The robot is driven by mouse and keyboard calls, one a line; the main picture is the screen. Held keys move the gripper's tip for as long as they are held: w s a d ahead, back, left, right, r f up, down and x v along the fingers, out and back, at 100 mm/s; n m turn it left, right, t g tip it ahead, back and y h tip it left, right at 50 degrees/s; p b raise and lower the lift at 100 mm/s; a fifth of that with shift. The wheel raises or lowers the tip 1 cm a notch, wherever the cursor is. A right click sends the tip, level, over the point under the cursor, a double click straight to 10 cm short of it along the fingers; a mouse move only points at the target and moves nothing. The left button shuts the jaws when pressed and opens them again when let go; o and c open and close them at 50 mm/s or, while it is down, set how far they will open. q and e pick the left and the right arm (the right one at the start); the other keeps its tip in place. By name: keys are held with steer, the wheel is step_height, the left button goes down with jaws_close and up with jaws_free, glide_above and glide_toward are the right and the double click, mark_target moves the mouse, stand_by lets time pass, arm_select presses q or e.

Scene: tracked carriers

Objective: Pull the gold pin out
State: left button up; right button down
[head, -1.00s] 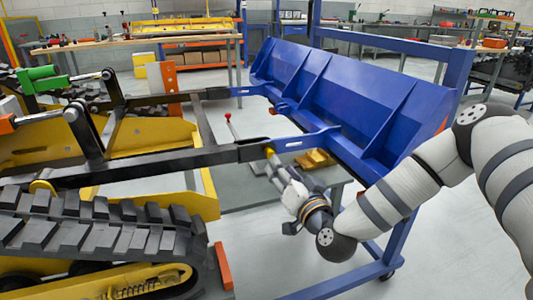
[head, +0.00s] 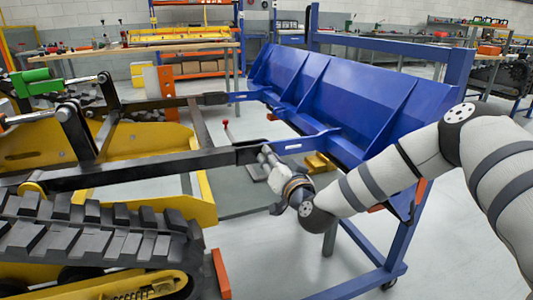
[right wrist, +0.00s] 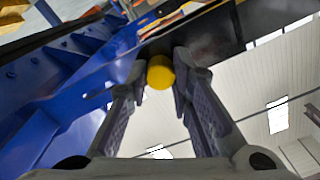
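The gold pin (right wrist: 160,72) shows its round yellow end in the right wrist view, between my right gripper's fingertips. It sits where the black loader arm (head: 210,160) meets the blue bracket of the bucket (head: 300,143). My right gripper (head: 268,157) is at this joint, its fingers drawn in on both sides of the pin's end, seemingly touching it. In the head view the gripper hides the pin. In the right wrist view the gripper (right wrist: 161,78) shows both fingers. How deep the pin sits cannot be seen. My left gripper is not in view.
The blue bucket (head: 345,95) stands behind the joint, with a blue frame (head: 391,240) at right. The yellow tracked carrier with its black track (head: 90,240) fills the left. A grey low table (head: 240,195) lies below the joint. Open floor shows in front.

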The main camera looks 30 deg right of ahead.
arm_select(q)
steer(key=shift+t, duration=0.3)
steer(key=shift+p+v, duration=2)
steer(key=shift+p, duration=0.15)
arm_select(e)
steer(key=v, duration=0.8)
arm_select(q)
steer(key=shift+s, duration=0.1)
arm_select(e)
steer(key=shift+s, duration=0.1)
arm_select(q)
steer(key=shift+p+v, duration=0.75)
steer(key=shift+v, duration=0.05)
arm_select(e)
steer(key=shift+v, duration=1.75)
